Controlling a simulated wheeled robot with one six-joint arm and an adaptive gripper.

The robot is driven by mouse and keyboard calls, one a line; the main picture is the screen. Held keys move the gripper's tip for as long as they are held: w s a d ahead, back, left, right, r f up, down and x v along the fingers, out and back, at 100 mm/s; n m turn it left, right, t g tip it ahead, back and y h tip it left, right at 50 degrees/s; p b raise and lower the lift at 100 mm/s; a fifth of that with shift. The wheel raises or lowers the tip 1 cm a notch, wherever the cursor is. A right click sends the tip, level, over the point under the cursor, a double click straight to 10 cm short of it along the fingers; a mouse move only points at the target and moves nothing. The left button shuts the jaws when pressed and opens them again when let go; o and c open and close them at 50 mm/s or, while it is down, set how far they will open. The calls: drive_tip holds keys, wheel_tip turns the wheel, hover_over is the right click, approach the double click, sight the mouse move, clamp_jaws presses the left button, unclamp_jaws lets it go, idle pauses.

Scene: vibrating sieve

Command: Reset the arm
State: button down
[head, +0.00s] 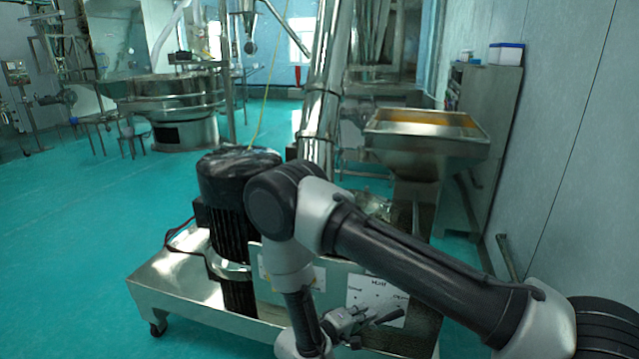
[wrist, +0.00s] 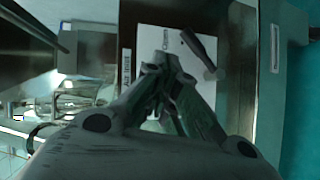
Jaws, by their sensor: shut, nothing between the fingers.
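My arm reaches in from the right of the head view and bends down in front of a steel machine on a wheeled base. My gripper (head: 361,316) is low in front of the machine's panel, and it also shows in the wrist view (wrist: 161,63). Its fingers are together with nothing between them. The white labelled plate (head: 378,292) is behind it, and fills the middle of the wrist view (wrist: 185,75). A dark switch handle (wrist: 203,52) shows just beyond the fingertips. I cannot tell whether they touch it.
A black motor (head: 222,190) stands on the steel base (head: 185,283), close to my arm's elbow. A steel hopper (head: 425,150) is behind the arm, near a grey cabinet (head: 487,110) and the right wall. A round sieve (head: 170,95) stands at the back left. The green floor at left is clear.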

drive_tip(key=s+d+r+n+g+h, duration=0.2)
drive_tip(key=s+d+n+g, duration=0.1)
drive_tip(key=s+d, duration=0.2)
drive_tip(key=s+d+r+m+y, duration=0.3)
drive_tip(key=s+d+r+y, duration=0.1)
drive_tip(key=r, duration=1)
drive_tip(key=s+d+r+m+g+y, duration=0.1)
drive_tip(key=s+d+r+m+y, duration=0.2)
drive_tip(key=r, duration=1.1)
drive_tip(key=s+d+r+m+g+y, duration=0.1)
drive_tip(key=s+d+r+m+y, duration=0.2)
drive_tip(key=s+d+r+y, duration=0.3)
drive_tip(key=s+d+r, duration=0.4)
drive_tip(key=r, duration=0.3)
drive_tip(key=shift+r+m+y, duration=0.3)
drive_tip(key=shift+r+y, duration=0.1)
